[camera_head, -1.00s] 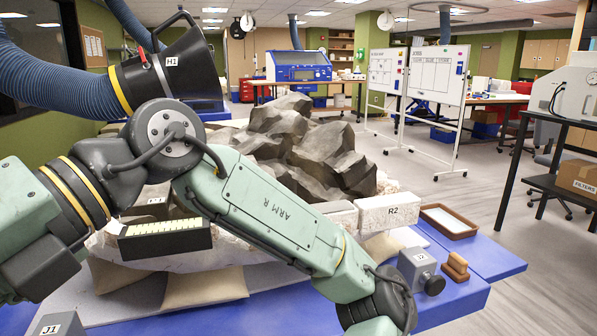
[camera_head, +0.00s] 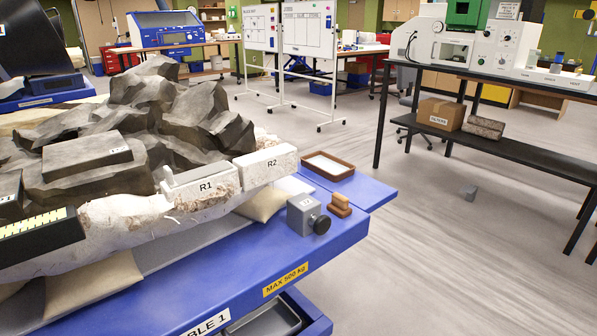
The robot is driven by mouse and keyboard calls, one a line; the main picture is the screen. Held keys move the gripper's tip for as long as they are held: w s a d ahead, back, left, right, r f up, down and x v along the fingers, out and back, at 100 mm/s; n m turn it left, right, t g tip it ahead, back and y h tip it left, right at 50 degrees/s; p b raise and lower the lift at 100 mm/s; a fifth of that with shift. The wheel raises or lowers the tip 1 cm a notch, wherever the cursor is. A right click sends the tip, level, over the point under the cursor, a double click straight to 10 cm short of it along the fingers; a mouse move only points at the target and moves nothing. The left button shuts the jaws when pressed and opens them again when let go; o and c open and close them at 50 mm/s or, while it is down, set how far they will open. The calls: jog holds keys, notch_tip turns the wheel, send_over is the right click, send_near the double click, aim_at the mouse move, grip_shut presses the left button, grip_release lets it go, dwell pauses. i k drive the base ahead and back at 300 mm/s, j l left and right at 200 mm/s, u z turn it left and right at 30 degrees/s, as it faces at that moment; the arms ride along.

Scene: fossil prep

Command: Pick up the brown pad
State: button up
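A small brown block with a raised, handle-like top (camera_head: 340,206) sits on the blue table (camera_head: 350,232) near its right corner. It looks like the brown pad. It stands just right of and behind a grey block with a black knob (camera_head: 303,214) and in front of a brown-rimmed tray. Its whole shape shows and nothing covers it. My gripper and arm are out of view.
A large fossil block in a white jacket (camera_head: 130,222) fills the table's left side, with white blocks R1 (camera_head: 200,190) and R2 (camera_head: 265,165). The brown-rimmed tray (camera_head: 328,177) lies behind the pad.

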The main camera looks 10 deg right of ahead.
aim_at(338, 206)
jog(key=u, duration=0.3)
jog(key=l+u, duration=0.65)
jog(key=k+l+u, duration=0.1)
jog(key=l+u, duration=0.25)
jog(key=k+l+u, duration=0.1)
jog(key=l, duration=0.25)
jog(key=k+l+u, duration=0.1)
jog(key=l, duration=0.25)
jog(key=k+l+u, duration=0.1)
jog(key=l, duration=0.35)
jog(key=k+l, duration=0.15)
jog(key=l, duration=0.2)
jog(key=i, duration=0.25)
